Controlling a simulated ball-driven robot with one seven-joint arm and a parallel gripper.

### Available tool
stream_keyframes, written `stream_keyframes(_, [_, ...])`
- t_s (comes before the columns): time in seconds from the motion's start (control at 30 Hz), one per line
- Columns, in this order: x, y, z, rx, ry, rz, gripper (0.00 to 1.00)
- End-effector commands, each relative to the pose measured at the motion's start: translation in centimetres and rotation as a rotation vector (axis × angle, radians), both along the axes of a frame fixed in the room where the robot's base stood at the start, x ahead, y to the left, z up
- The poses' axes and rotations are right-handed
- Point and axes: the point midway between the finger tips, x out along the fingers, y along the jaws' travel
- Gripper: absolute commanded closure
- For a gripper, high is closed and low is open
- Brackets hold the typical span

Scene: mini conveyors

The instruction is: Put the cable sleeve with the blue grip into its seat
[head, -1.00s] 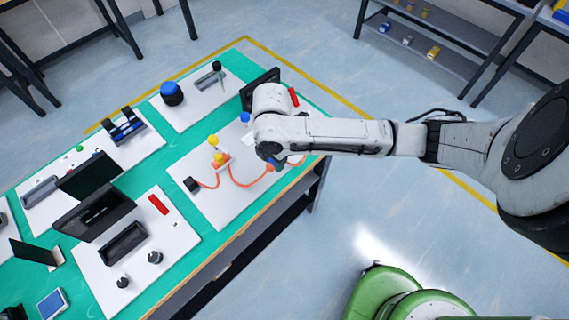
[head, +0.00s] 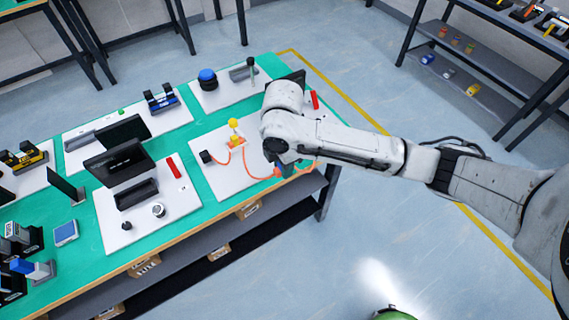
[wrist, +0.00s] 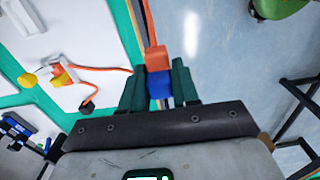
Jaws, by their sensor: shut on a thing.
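The cable sleeve is orange with a blue grip (wrist: 160,88). My gripper (wrist: 158,86) is shut on this blue grip, with a green finger on either side in the wrist view. The orange end (wrist: 157,59) sticks out past the fingertips, over the board's edge region. In the head view my gripper (head: 287,171) is at the board's near right edge, mostly hidden under my arm. An orange cable (head: 255,179) runs over the white board (head: 214,182). An orange-and-white block (head: 235,141) with yellow parts stands there. I cannot make out the blue sleeve's seat.
A black block (head: 206,156) at the cable's other end sits on the board. A red bar (head: 314,100) and a dark upright panel are behind my arm. Other boards with fixtures fill the green table (head: 83,220) to the left. Open floor lies to the right.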

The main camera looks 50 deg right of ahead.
Motion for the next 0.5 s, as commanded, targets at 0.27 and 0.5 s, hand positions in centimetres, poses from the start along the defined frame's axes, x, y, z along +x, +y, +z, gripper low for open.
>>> stream_keyframes(0.27, [0.01,-0.04,0.01,-0.001,-0.001,0.000,1.00])
stream_keyframes(0.5, [0.67,-0.57,-0.06,-0.001,0.000,-0.001,1.00])
